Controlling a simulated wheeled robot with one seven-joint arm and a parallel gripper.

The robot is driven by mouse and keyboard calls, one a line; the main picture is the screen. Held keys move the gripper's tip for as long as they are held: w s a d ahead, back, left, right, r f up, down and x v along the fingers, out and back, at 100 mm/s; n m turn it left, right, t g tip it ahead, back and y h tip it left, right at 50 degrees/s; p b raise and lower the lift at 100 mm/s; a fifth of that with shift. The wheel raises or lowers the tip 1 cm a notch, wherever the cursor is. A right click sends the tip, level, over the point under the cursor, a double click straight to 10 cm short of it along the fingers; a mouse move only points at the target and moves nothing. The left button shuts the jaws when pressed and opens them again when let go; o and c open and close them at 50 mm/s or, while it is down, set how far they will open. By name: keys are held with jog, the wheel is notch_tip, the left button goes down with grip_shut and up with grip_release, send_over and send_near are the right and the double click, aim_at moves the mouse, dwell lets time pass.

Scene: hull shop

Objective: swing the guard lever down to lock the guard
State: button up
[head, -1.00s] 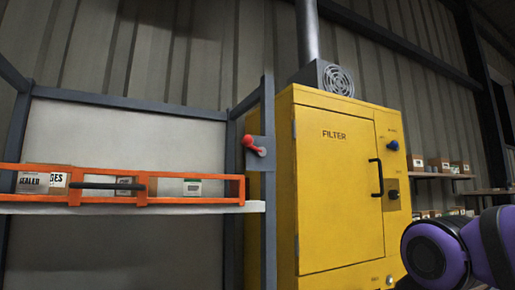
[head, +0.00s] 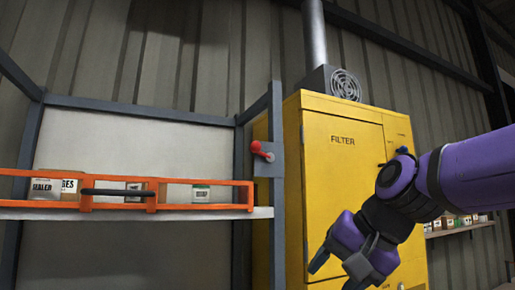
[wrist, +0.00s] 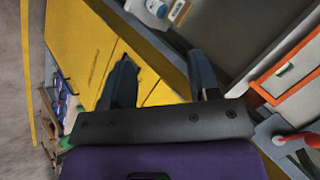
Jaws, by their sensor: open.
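The guard lever (head: 258,149) has a red grip and sits on a small grey plate (head: 265,164) on the shelf's right post. Its red end points up and to the left from the pivot. The lever also shows at the lower right of the wrist view (wrist: 304,140). The orange guard (head: 220,208) lies across the shelf front, with a dark handle bar (head: 117,192). My gripper (head: 334,272) is to the right of and below the lever, in front of the yellow cabinet. Its two fingers are apart and empty in the wrist view (wrist: 161,62), and it touches nothing I can see.
The yellow filter cabinet (head: 340,200) stands right beside the shelf post, behind my gripper. Boxes (head: 48,187) stand on the shelf (head: 120,214) behind the guard. Another shelf with small goods (head: 458,229) is at the far right. The space in front of the lever looks clear.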

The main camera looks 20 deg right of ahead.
jog(key=w+a+r+m+t+y, duration=0.1)
jog(key=w+r+m+t+y, duration=0.2)
jog(key=w+r+m, duration=0.7)
jog(key=m+t+y, duration=0.3)
jog(key=m+t, duration=0.1)
send_near(260, 145)
jog(key=x, duration=1.1)
jog(key=shift+c, duration=0.5)
